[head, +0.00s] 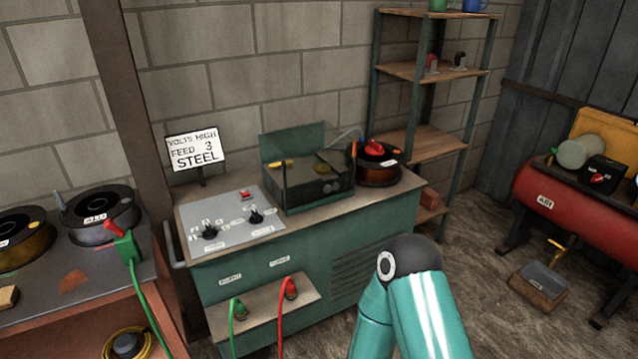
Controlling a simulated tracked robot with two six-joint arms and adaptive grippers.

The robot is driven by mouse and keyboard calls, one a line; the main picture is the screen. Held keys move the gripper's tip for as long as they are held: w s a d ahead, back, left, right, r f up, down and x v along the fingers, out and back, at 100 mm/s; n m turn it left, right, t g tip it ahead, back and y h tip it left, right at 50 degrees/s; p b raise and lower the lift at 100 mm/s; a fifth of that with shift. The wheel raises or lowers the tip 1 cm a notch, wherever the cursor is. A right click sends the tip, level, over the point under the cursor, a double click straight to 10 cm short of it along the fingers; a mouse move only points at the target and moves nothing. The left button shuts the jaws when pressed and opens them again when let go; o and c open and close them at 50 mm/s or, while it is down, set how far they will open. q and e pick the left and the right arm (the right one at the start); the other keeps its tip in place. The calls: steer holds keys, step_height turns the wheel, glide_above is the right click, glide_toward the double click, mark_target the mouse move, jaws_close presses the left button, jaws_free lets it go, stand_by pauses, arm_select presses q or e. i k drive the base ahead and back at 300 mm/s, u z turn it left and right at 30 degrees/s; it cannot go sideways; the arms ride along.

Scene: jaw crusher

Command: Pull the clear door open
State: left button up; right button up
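The clear door (315,192) is a dark see-through panel on the front of a small green-framed box on top of the green machine cabinet (350,235). The door looks upright and closed, though its edges are hard to make out. A small yellowish piece shows at its right part; I cannot tell if it is a handle. The box's green back plate (290,141) rises behind. Inside are dim parts and another yellow piece. A teal link of my arm with a black joint shows at the bottom, in front of the cabinet's right side. Neither gripper shows.
A spool (379,172) with a red knob stands right of the box. A panel with knobs (228,222) lies left of it. Green and red cables (282,320) hang from the lower ledge. A shelf rack (420,140) stands behind. The floor at right is partly free.

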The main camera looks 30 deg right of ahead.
mark_target(326, 201)
steer(key=k, duration=0.45)
steer(key=z, duration=0.6)
steer(key=i, duration=1.4)
steer(key=z, duration=0.05)
